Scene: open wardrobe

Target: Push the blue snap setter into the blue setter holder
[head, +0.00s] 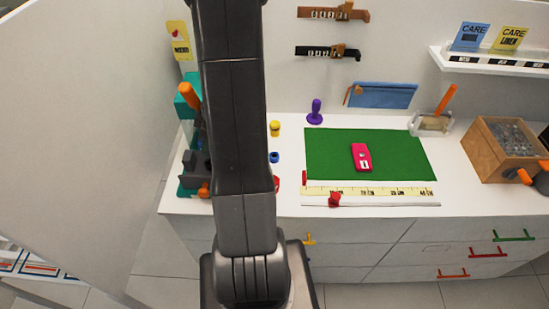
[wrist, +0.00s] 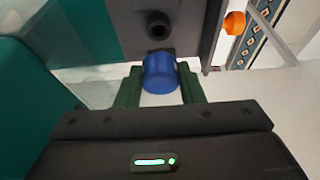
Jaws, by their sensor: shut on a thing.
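In the wrist view, my gripper (wrist: 161,84) is shut on the blue snap setter (wrist: 160,75), a short blue cylinder between its two dark green fingers. The setter's far end is close to a dark grey block with a round black socket (wrist: 157,25). I cannot tell whether they touch. In the head view, my arm hides my gripper and the held setter. A small blue ring-like piece with a dark centre, seemingly the blue setter holder (head: 274,157), stands on the white counter just right of my arm.
A teal and dark grey press (head: 190,165) with an orange handle (head: 189,95) stands left of my arm. A yellow piece (head: 275,128) and a partly hidden red one (head: 277,184) flank the blue piece. A green mat (head: 320,155) lies to the right, beside a purple stamp-like object (head: 315,112).

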